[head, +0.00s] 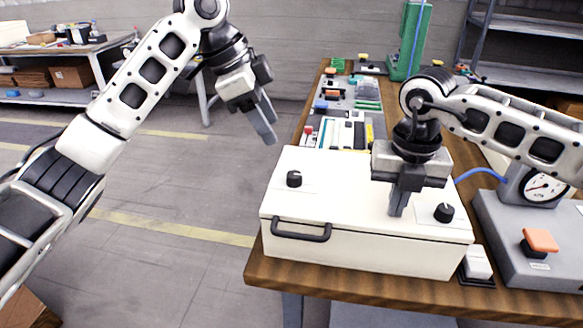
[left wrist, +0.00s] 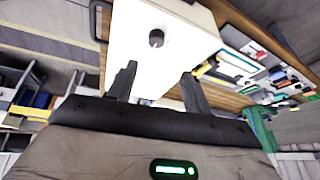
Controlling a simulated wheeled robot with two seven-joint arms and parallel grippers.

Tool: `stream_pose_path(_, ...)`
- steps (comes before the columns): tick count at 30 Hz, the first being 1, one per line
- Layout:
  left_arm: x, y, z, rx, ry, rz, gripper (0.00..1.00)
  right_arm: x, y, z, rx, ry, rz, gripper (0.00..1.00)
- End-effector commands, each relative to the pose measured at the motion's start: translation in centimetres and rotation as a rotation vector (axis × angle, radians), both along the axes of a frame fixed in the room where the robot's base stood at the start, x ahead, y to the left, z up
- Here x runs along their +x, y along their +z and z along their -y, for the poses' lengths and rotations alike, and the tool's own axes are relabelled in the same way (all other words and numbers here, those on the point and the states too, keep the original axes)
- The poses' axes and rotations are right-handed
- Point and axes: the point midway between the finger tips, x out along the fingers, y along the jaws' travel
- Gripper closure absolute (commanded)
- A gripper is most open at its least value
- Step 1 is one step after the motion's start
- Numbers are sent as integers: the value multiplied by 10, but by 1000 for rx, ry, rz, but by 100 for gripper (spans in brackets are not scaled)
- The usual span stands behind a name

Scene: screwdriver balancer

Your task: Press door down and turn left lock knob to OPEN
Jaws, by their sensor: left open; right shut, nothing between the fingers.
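A white box (head: 345,254) with a flat white lid, the door (head: 345,187), sits at the front of the wooden table. The left lock knob (head: 293,179), black and round, is on the lid's left side; it also shows in the left wrist view (left wrist: 156,38). A second black knob (head: 444,212) is on the lid's right side. My left gripper (head: 267,119) is open and empty, in the air up and left of the box. My right gripper (head: 397,203) is shut and empty, its fingertips pointing down at the lid near the right knob. Contact with the lid cannot be told for sure.
A black handle (head: 301,232) is on the box front. A grey unit with an orange button (head: 541,240) and a gauge (head: 545,187) stands at right. A white switch (head: 477,262) is beside the box. Several small parts lie behind it.

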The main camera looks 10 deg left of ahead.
Motion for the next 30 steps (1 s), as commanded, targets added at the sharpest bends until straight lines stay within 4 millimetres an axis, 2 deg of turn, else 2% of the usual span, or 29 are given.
stream_pose_path(1, -3, 3, -1, 13, -13, -12, 50, -3, -7, 0, -5, 3, -13, 100)
stream_pose_path(5, -6, 0, 1, 26, -29, -32, 50, -3, -7, 0, -5, 3, -13, 100)
stream_pose_path(21, 5, -88, 36, 24, -30, -30, 50, -3, -7, 0, -5, 4, -13, 100)
stream_pose_path(25, 7, -99, 41, 23, -28, -29, 50, -3, -7, 0, -5, 4, -14, 100)
stream_pose_path(30, 8, -104, 43, 22, -28, -28, 50, -3, -7, 0, -5, 4, -13, 100)
